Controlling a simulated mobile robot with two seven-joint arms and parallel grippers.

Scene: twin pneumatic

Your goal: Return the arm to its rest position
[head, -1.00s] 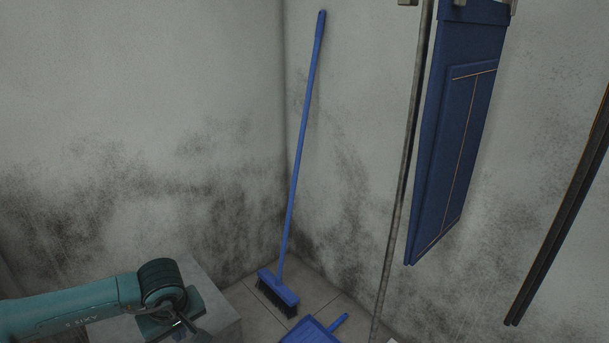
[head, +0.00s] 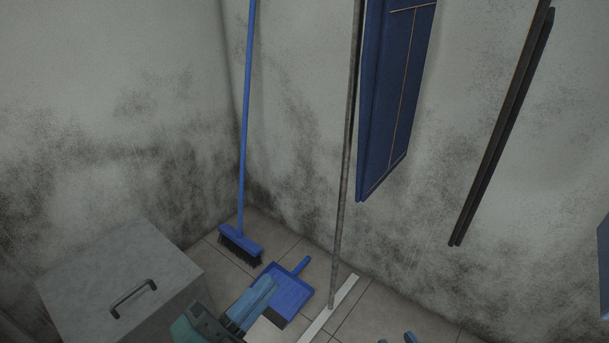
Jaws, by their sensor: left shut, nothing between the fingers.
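My left gripper (head: 263,294) shows at the bottom, left of centre, with a teal arm link behind it. Its bluish fingers are shut with nothing between them. It overlaps the blue dustpan (head: 290,290) in the picture; I cannot tell how far above the floor it is. Most of my left arm is out of view below. Two small blue tips (head: 410,338) show at the bottom edge, right of centre. They may belong to my right gripper, but too little shows to tell its state.
A grey box with a dark handle (head: 133,298) stands at the lower left. A blue broom (head: 240,240) leans in the corner. A grey-handled floor tool (head: 340,240) stands right of the dustpan. A blue folded panel (head: 385,130) and a dark bar (head: 500,130) are along the right wall.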

